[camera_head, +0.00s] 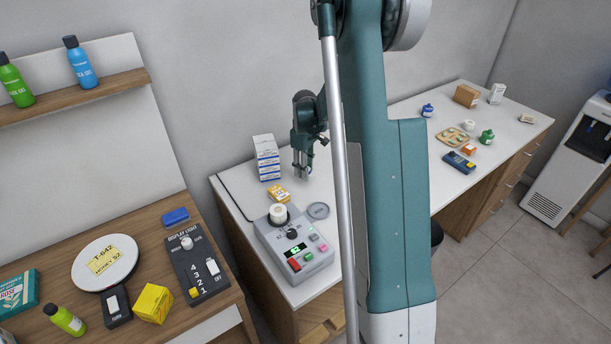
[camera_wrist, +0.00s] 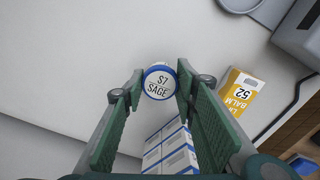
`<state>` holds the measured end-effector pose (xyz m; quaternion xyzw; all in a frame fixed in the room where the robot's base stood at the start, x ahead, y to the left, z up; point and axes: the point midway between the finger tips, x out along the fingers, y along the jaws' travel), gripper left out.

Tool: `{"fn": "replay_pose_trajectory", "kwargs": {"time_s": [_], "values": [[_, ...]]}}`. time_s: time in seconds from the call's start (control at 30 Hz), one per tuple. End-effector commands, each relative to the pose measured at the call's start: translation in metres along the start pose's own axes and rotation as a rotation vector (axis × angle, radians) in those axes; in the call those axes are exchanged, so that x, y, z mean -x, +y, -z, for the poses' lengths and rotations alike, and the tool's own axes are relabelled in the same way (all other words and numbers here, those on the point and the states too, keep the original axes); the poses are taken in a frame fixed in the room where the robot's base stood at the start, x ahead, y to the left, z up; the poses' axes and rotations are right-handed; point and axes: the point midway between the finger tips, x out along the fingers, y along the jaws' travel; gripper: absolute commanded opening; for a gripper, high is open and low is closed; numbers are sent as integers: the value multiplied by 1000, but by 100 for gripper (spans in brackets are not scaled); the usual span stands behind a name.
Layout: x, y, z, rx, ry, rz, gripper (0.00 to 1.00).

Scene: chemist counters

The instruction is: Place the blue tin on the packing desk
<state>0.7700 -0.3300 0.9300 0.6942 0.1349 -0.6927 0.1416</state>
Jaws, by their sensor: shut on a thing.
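The blue tin (camera_wrist: 160,82) is round, with a blue rim and a white lid marked "$7 SAGE". In the wrist view it sits between the fingertips of my gripper (camera_wrist: 161,88), which is shut on it. In the head view my gripper (camera_head: 302,171) hangs over the white counter (camera_head: 237,190), right of a stack of white-and-blue boxes (camera_head: 266,157). The tin is too small to make out clearly there. A wooden desk (camera_head: 150,212) stands at the left; no sign shows which surface is the packing desk.
The box stack also shows below the tin in the wrist view (camera_wrist: 168,150). A yellow "BALM" box (camera_wrist: 241,92), a grey button device (camera_head: 292,245) and a grey disc (camera_head: 318,210) are nearby. The wooden desk holds a round scale (camera_head: 105,254), a switch panel (camera_head: 197,266) and a yellow box (camera_head: 153,303).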

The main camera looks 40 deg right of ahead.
Motion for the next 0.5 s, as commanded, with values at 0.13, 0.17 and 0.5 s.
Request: {"fn": "replay_pose_trajectory", "kwargs": {"time_s": [0.13,0.17,0.5], "values": [[-17,0,0,0,0,0,17],[-20,0,0,0,0,0,17],[-32,0,0,0,0,0,17]]}}
